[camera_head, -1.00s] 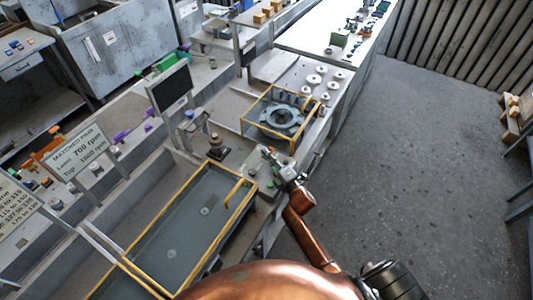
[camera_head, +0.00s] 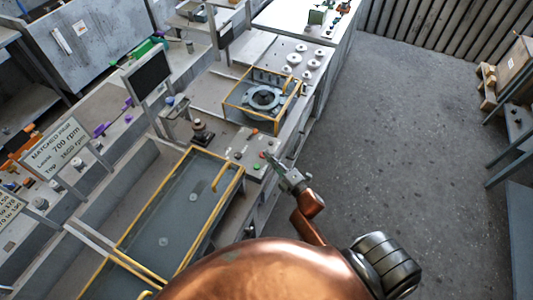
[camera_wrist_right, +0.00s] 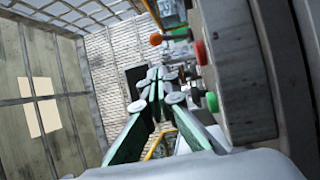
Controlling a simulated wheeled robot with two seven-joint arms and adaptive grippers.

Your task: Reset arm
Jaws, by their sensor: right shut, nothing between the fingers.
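My right gripper (camera_head: 273,163) is at the aisle-side edge of the control panel (camera_head: 242,150). It is shut and empty. In the right wrist view my right gripper (camera_wrist_right: 156,82) shows its two green-sided fingers meeting at the tips. The panel carries red and green buttons. A green button (camera_head: 256,166) shows close to the fingertips in the head view. I cannot tell whether the fingers touch the panel. My left gripper is out of view.
A yellow-framed tank (camera_head: 178,215) lies left of my right arm. A yellow-framed fixture with a round grey part (camera_head: 263,97) stands beyond the panel. A dark monitor (camera_head: 148,76) stands behind. The aisle floor (camera_head: 400,130) on the right is clear.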

